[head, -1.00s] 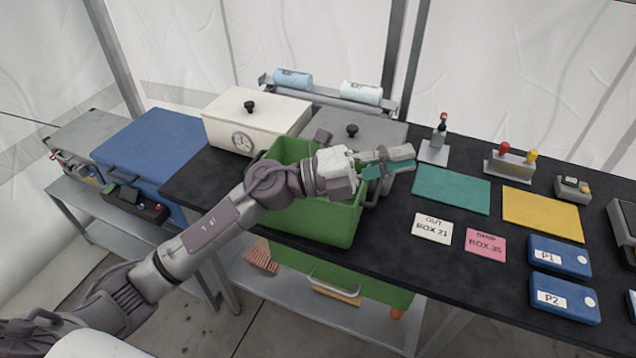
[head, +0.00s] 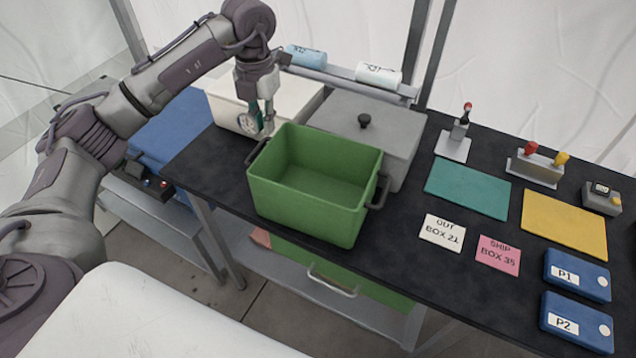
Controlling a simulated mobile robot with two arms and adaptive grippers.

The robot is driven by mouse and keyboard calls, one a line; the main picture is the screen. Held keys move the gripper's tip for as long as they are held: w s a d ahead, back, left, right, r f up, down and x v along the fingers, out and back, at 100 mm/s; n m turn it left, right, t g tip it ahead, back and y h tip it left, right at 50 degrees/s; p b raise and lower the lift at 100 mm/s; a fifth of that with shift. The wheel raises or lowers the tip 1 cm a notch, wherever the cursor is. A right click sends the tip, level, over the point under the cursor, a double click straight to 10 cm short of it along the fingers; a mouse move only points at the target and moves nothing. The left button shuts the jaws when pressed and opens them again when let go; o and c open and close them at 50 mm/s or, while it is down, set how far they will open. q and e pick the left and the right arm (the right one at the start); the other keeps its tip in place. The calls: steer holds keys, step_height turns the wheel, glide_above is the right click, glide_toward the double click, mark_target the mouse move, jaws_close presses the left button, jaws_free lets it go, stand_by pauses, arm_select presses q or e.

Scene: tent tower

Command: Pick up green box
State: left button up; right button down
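The green box (head: 305,205) is an open, empty bin standing upright near the front edge of the black table. It has a dark handle on each short side, the right handle (head: 379,191) and the left handle (head: 256,152). My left gripper (head: 262,128) points down just above the left handle, at the box's back left corner. Its fingers are seen nearly edge-on, so I cannot tell whether they are open or shut, or whether they touch the handle. My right gripper is not in view.
A grey lidded box (head: 375,135) stands close behind the green box, and a white box with a dial (head: 225,112) is behind the gripper. A teal mat (head: 468,188), a yellow mat (head: 565,224) and label cards lie to the right. Another green container (head: 375,288) sits on the lower shelf.

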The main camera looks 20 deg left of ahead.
mark_target(270, 155)
arm_select(q)
step_height(270, 155, down, 5)
steer(key=shift+r+p, duration=0.1)
steer(key=shift+p, duration=0.35)
steer(key=f+p, duration=0.1)
steer(key=f, duration=0.1)
steer(key=f+p, duration=0.1)
steer(key=f, duration=0.1)
steer(key=shift+s+f+p, duration=0.2)
steer(key=shift+f+p, duration=0.1)
steer(key=shift+f, duration=0.1)
steer(key=shift+d+f, duration=0.1)
steer(key=shift+f, duration=0.15)
jaws_close()
steer(key=shift+w+r, duration=0.15)
steer(key=shift+r, duration=0.05)
